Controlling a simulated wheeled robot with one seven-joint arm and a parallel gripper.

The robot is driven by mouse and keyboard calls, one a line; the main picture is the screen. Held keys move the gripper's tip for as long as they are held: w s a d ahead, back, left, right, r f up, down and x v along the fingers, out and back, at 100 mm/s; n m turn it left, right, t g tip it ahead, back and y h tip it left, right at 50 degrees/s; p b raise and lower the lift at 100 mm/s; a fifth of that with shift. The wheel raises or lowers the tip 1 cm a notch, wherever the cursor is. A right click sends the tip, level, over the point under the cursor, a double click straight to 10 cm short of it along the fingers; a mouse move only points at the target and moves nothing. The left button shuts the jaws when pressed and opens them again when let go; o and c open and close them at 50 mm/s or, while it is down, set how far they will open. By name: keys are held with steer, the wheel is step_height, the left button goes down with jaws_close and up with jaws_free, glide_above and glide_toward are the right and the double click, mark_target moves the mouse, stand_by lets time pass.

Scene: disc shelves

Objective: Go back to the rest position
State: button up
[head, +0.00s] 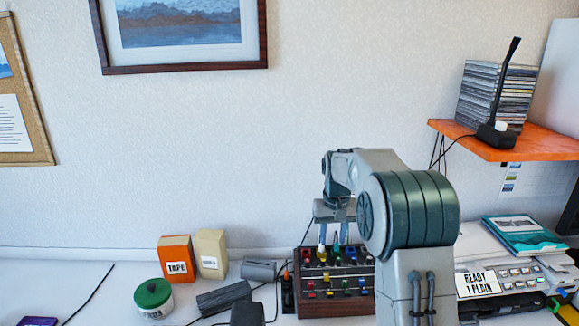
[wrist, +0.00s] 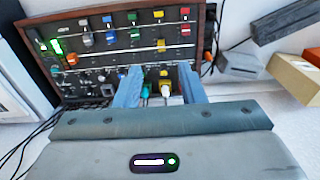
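My gripper (head: 337,236) hangs pointing down over the dark wood-framed mixer panel (head: 304,262) in the head view. In the wrist view its two blue-grey fingers stand apart, and the gripper (wrist: 160,68) looks open. A yellow-and-white plug (wrist: 166,89) shows between the fingers, on or near the panel; I see no finger pressed on it. A teal plug (head: 337,246) shows below the gripper in the head view. The mixer panel (wrist: 92,12), with coloured slider caps, fills the upper left of the wrist view. My arm hides the panel's right side in the head view.
An orange tape box (head: 175,258), a cream box (head: 211,254) and a green-lidded jar (head: 153,297) stand left of the panel. A label printer (head: 512,277) stands at right, below an orange shelf (head: 545,142) with stacked discs (head: 495,90). The wall space above the arm is clear.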

steer(key=s+r+t, duration=0.1)
steer(key=s+r, duration=0.2)
steer(key=s, duration=0.5)
steer(key=s+r, duration=0.3)
steer(key=s, duration=0.6)
steer(key=s+f+t, duration=0.1)
steer(key=s+f, duration=0.2)
steer(key=s, duration=1.3)
steer(key=shift+f, duration=0.2)
